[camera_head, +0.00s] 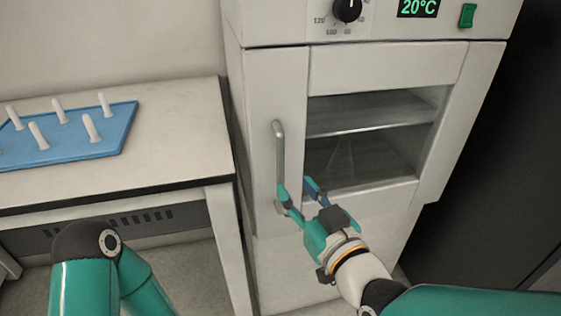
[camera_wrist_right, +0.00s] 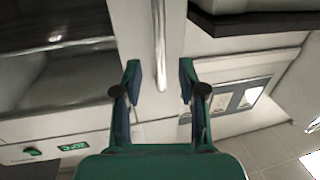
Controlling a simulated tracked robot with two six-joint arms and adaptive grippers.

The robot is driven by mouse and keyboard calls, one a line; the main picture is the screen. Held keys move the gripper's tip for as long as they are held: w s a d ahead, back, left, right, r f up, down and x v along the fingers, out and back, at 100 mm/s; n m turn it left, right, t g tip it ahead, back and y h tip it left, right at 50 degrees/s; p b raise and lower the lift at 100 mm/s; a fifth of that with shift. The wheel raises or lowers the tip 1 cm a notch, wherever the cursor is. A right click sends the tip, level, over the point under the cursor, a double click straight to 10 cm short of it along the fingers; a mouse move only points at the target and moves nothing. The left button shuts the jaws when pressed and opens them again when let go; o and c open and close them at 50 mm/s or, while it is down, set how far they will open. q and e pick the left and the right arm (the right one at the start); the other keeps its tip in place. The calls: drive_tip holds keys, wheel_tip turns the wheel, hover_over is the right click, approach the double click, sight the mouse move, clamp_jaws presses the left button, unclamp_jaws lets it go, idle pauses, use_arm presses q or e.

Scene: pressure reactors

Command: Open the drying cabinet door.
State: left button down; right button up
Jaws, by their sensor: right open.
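The drying cabinet (camera_head: 275,32) is a white box in the head view, with a front door (camera_head: 385,72) that has a dark glass window (camera_head: 375,135). The door looks closed. A vertical metal bar handle (camera_head: 279,150) is on the left part of the front. My right gripper (camera_head: 298,188) is open near the handle's lower end. In the wrist view the handle (camera_wrist_right: 159,45) lies ahead of and between the open fingers (camera_wrist_right: 160,80); whether any finger touches it I cannot tell. My left arm shows at the lower left; its gripper is out of view.
A white bench (camera_head: 170,115) stands left of the cabinet, with a blue tray (camera_head: 75,150) of several white pegs. A dial (camera_head: 347,9), a green 20°C display (camera_head: 418,7) and a green switch (camera_head: 467,15) are at the cabinet's top. Dark space lies to its right.

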sight(282, 171)
drive_tip(key=x, duration=0.7)
drive_tip(key=shift+w+a+f, duration=0.1)
drive_tip(key=shift+w, duration=0.15)
clamp_jaws()
